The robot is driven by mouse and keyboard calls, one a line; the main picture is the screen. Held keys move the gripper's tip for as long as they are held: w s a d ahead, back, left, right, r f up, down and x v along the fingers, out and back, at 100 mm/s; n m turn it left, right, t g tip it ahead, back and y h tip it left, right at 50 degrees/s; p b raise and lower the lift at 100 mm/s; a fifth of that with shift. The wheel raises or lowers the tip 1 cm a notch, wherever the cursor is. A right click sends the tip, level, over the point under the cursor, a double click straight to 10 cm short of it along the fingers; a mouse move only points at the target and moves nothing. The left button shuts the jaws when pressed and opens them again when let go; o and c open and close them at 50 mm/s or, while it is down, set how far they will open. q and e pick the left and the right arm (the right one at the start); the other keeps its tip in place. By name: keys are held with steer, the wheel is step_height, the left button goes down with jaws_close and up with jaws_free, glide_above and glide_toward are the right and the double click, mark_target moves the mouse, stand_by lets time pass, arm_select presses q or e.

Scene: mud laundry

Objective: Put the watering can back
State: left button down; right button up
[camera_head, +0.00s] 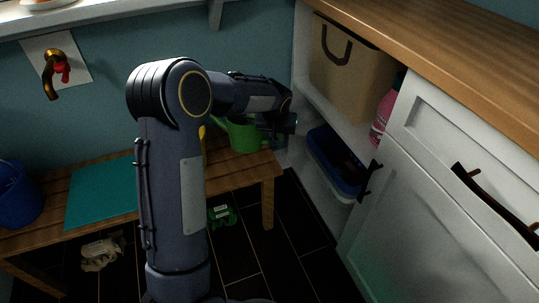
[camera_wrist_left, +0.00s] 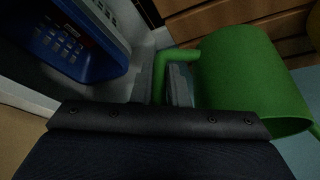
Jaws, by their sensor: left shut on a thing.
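The green watering can (camera_head: 245,137) is at the right end of the wooden bench (camera_head: 225,178), upright or nearly so. I cannot tell whether it rests on the bench or hangs just above it. My left gripper (camera_head: 284,124) is at the can's right side, shut on its handle. In the left wrist view the can (camera_wrist_left: 245,80) fills the right side, with its handle (camera_wrist_left: 163,78) running between the fingers, which are mostly hidden behind my dark wrist housing. My right gripper is not in view.
A teal mat (camera_head: 100,192) and a blue bucket (camera_head: 17,195) are on the bench's left part. Right of the can is a shelf unit with a paper bag (camera_head: 350,60), a pink bottle (camera_head: 383,120) and a blue bin (camera_head: 335,160). Green shoes (camera_head: 222,215) sit under the bench.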

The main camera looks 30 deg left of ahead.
arm_select(q)
steer(key=shift+f+b, duration=1.15)
steer(key=shift+f, duration=2.15)
steer(key=shift+f, duration=0.15)
steer(key=c, duration=1.4)
jaws_free()
